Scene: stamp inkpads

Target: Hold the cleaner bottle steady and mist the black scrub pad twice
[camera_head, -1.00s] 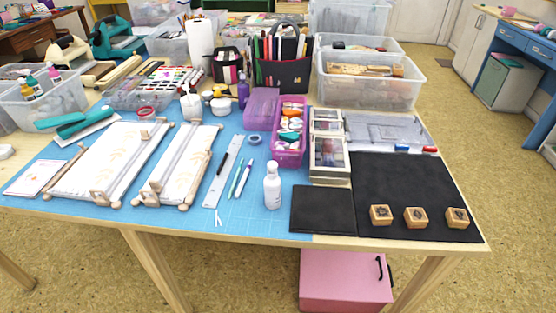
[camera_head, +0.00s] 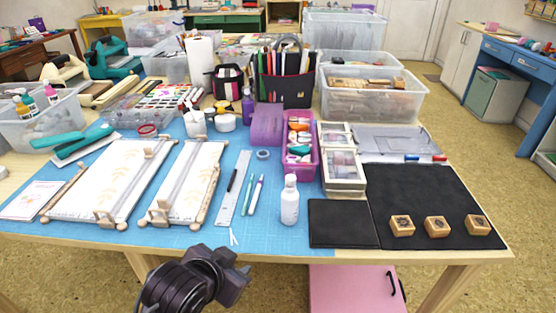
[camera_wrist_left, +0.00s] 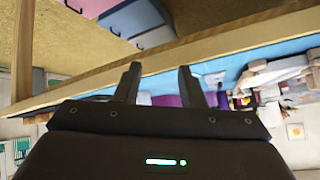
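The white cleaner bottle (camera_head: 290,204) stands upright near the table's front edge, on the blue mat. The black scrub pad (camera_head: 342,224) lies flat just to its right. My left gripper (camera_head: 240,273) is in front of the table edge, below and to the left of the bottle, apart from it. In the left wrist view my left gripper (camera_wrist_left: 160,68) has its two fingers spread with nothing between them. My right gripper is in neither view.
A larger black mat (camera_head: 410,195) at the right bears three wooden stamps (camera_head: 437,226). Pens (camera_head: 256,193) and a ruler (camera_head: 233,189) lie left of the bottle. A purple tray (camera_head: 301,170) and stacked boxes (camera_head: 343,178) stand behind. The wooden table edge (camera_head: 400,258) is in front.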

